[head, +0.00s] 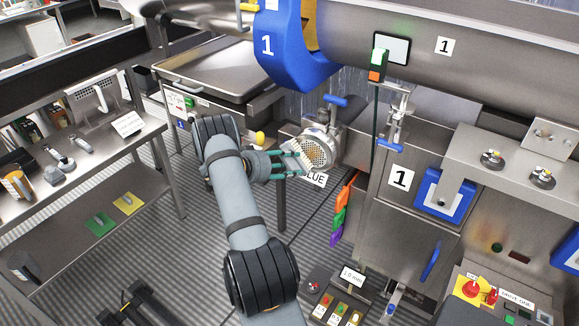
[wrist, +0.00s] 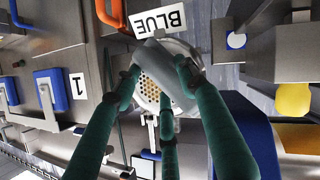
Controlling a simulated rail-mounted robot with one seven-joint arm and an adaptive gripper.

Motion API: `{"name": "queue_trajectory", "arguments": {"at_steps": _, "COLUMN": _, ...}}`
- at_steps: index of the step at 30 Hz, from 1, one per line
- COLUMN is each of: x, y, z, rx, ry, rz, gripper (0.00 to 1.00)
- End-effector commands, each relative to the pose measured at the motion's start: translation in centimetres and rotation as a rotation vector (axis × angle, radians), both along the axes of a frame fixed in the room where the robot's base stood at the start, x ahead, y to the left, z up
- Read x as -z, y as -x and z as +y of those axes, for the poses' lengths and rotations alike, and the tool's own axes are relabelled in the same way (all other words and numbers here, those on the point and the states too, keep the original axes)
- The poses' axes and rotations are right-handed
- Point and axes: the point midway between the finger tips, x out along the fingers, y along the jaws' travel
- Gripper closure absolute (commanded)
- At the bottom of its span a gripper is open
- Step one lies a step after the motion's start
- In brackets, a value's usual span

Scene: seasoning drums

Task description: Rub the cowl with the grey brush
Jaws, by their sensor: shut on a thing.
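The cowl (head: 316,150) is a round metal housing with a perforated, yellowish face, mounted on the machine beside a "BLUE" label. Its perforated face also shows in the wrist view (wrist: 150,88). My gripper (head: 287,165) has teal fingers and is shut on the grey brush (head: 292,158), right in front of the cowl's face. In the wrist view the brush (wrist: 163,62) lies between the fingertips and covers part of the perforated face. I cannot tell whether the brush touches the cowl.
A steel shelf (head: 140,140) at left carries several tools, with green (head: 100,224) and yellow (head: 129,203) pads on its lower level. A blue handle (head: 336,101) stands above the cowl. Orange, green and purple tags (head: 340,215) hang below right. A button panel (head: 338,300) is at the front.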

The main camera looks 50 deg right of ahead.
Motion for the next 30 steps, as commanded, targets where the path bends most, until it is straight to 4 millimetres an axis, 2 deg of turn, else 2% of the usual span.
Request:
{"name": "queue_trajectory", "arguments": {"at_steps": 20, "x": 0.0, "y": 0.0, "z": -1.2, "rx": 0.000, "ry": 0.000, "rz": 0.000, "gripper": 0.80}}
{"name": "queue_trajectory", "arguments": {"at_steps": 30, "x": 0.2, "y": 2.8, "z": -1.2, "rx": 0.001, "ry": 0.000, "rz": 0.000, "gripper": 0.80}}
